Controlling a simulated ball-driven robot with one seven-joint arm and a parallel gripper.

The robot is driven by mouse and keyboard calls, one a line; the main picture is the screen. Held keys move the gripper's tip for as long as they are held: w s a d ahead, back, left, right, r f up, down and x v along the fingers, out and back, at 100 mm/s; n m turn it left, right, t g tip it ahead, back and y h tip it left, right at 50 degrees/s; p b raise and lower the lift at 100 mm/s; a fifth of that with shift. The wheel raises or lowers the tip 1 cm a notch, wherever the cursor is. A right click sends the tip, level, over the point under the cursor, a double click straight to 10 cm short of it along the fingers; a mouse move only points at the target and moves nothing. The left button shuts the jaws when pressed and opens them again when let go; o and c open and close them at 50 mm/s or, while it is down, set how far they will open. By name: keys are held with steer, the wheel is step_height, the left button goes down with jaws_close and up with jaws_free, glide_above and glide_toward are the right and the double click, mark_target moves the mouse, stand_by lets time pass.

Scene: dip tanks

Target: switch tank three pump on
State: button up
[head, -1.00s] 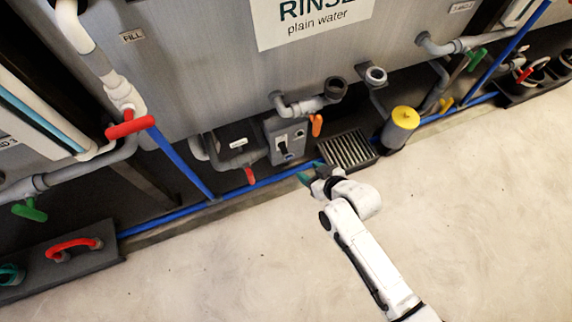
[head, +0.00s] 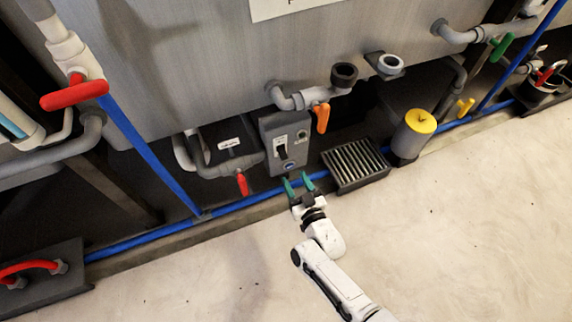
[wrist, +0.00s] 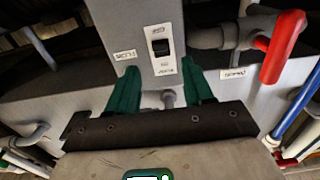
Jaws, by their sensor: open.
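A grey switch box (head: 271,126) stands below the large grey tank (head: 210,70) in the head view. A black rocker switch (head: 282,153) sits on a pale plate on its front. In the wrist view the rocker (wrist: 160,47) and its plate appear just beyond my fingers, with small upside-down lettering around it. My gripper (head: 299,183) has green fingers, spread open and empty. It is in front of the box's lower part, apart from the rocker. The wrist view shows the fingers (wrist: 159,75) on either side of the plate's line. I cannot tell which way the rocker is tipped.
A red-handled valve (head: 242,184) is left of the box and an orange handle (head: 321,118) above right. A slotted drain tray (head: 352,163) and yellow-topped cylinder (head: 414,136) stand to the right. A blue pipe (head: 258,199) runs along the floor edge. The front floor is clear.

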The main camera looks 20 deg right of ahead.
mark_target(283, 155)
steer(key=w+b, duration=0.4)
steer(key=w, duration=0.4)
steer(key=shift+c, duration=0.3)
jaws_close()
